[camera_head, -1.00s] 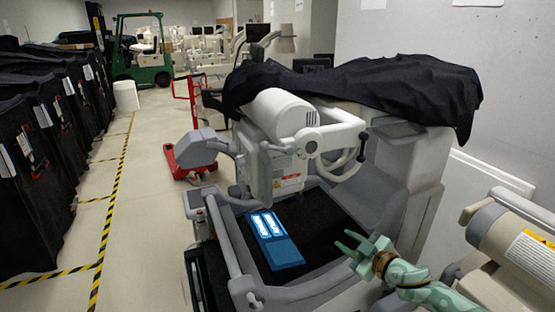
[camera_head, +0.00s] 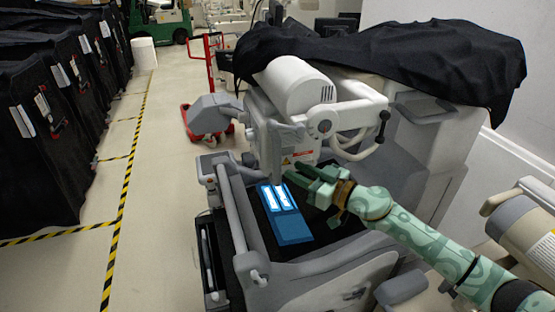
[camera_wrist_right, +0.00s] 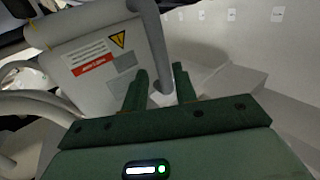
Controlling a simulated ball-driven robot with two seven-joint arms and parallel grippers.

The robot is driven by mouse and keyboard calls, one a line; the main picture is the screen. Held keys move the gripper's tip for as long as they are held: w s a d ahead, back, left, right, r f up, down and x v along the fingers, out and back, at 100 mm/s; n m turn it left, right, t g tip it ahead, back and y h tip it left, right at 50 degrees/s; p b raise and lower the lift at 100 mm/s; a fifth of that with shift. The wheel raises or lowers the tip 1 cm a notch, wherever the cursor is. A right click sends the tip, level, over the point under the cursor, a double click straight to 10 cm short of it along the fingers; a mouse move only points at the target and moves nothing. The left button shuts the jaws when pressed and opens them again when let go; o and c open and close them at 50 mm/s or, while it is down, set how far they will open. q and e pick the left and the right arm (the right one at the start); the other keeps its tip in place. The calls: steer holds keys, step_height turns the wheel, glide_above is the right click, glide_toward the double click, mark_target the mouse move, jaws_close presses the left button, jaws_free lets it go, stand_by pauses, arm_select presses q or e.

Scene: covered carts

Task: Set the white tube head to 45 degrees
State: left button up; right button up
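The white tube head (camera_head: 300,88) is a white cylinder with a dark slotted end, on the cart's arm under the black cover. A light grey box with a red and white label (camera_head: 290,140) hangs below it; this labelled box (camera_wrist_right: 95,55) fills the upper left of the right wrist view. My right gripper (camera_head: 300,172) is just below and in front of the box. Its fingers (camera_wrist_right: 160,75) stand apart. A grey curved bar (camera_wrist_right: 152,40) appears beyond and between the fingertips; contact cannot be told. My left gripper is not in view.
A white curved handle (camera_head: 352,145) sticks out right of the tube head. Black covered carts (camera_head: 40,150) line the left; the floor aisle between is clear.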

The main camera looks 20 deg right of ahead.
mark_target(277, 163)
steer(key=x, duration=0.7)
steer(key=shift+a+b, duration=0.1)
steer(key=shift+b, duration=0.25)
jaws_close()
